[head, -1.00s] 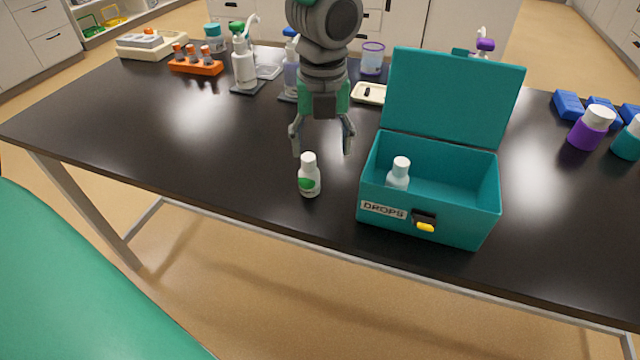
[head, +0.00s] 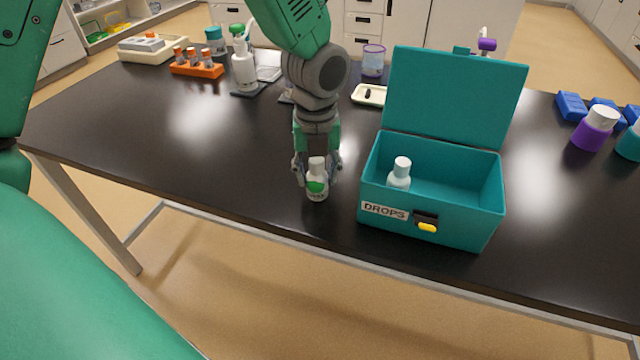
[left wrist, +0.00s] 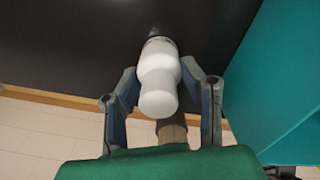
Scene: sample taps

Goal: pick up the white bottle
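A second white bottle (head: 399,178) stands inside the open teal box (head: 430,235) labelled DROPS. My right gripper is not in view.
The teal box, its lid (head: 455,98) raised, stands close to the right of my left gripper. An orange rack (head: 197,70), a pump bottle (head: 244,70) and a cream tray (head: 368,95) stand farther back. A purple bottle (head: 592,135) is at right.

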